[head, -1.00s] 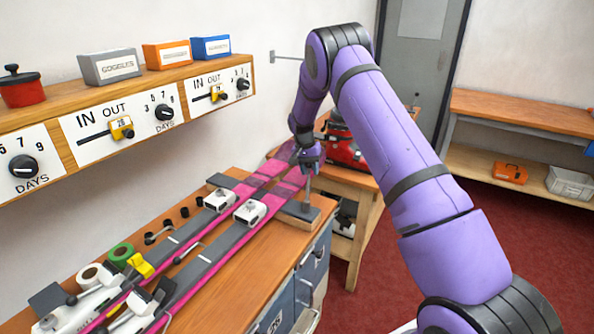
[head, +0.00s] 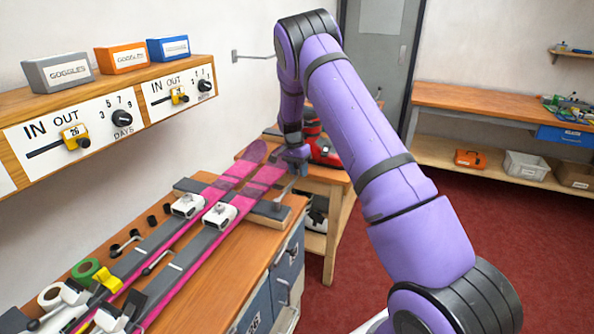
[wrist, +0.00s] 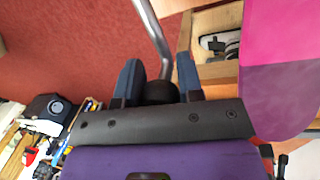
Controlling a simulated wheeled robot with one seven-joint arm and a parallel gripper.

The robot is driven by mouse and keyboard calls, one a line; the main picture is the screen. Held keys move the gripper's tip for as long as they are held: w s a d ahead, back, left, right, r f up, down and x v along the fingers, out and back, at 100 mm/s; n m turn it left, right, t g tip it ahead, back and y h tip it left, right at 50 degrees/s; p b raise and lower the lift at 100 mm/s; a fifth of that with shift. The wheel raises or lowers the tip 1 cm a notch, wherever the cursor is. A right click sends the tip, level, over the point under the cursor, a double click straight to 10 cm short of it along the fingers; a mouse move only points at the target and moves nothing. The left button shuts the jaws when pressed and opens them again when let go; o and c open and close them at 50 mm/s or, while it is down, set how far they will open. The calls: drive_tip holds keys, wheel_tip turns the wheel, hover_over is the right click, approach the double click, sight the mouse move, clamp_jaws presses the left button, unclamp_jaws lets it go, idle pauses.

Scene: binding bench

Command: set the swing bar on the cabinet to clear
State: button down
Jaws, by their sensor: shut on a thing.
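My gripper (wrist: 160,78) is shut on a black knob (wrist: 160,93) at the end of a bent silver bar (wrist: 150,35) in the wrist view. The bar runs from the knob up to the top edge of that view, where its other end is cut off. The grey-blue cabinet (head: 258,305) is under the bench's right side. No clear mark is readable on it.
Two pink and grey skis (head: 240,203) lie along the bench (head: 205,300), their tips near my gripper. A wooden side table (head: 338,178) with a red item stands behind. Red carpet (head: 470,240) is open to the right.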

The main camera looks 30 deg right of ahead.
drive_tip(key=shift+s+d+f, duration=0.1)
drive_tip(key=shift+s, duration=0.05)
drive_tip(key=c, duration=0.8)
unclamp_jaws()
drive_tip(key=r, duration=0.3)
drive_tip(key=w+r, duration=0.1)
drive_tip(key=r, duration=0.3)
drive_tip(key=w+r, duration=0.1)
drive_tip(key=r, duration=0.2)
drive_tip(key=shift+a+r, duration=0.35)
drive_tip(key=shift+a, duration=0.05)
